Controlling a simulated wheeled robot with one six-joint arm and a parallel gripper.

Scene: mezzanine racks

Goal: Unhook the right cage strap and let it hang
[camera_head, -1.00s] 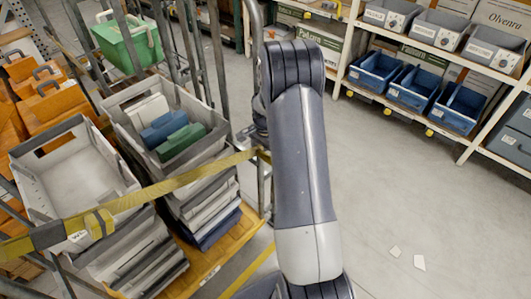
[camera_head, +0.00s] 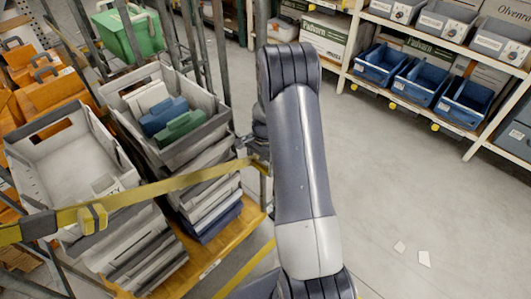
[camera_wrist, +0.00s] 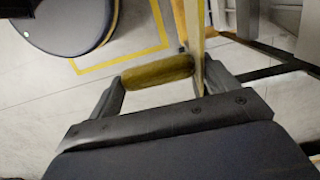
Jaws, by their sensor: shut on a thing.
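The yellow cage strap (camera_head: 165,187) runs across the front of the roll cage from the lower left to the right side. In the wrist view, my gripper (camera_wrist: 165,80) is shut on a rounded yellow grip (camera_wrist: 157,72), which lies crosswise between the fingers. The strap's yellow webbing (camera_wrist: 195,45) runs past the right finger. In the head view the fingers are mostly hidden.
Grey totes (camera_head: 75,160) are stacked in the cage; one holds blue and green items (camera_head: 175,120). A green crate (camera_head: 130,33) and orange cases (camera_head: 50,105) stand behind. A shelf with blue bins (camera_head: 410,85) is at right. The floor (camera_head: 400,190) right of my arm is clear except paper scraps.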

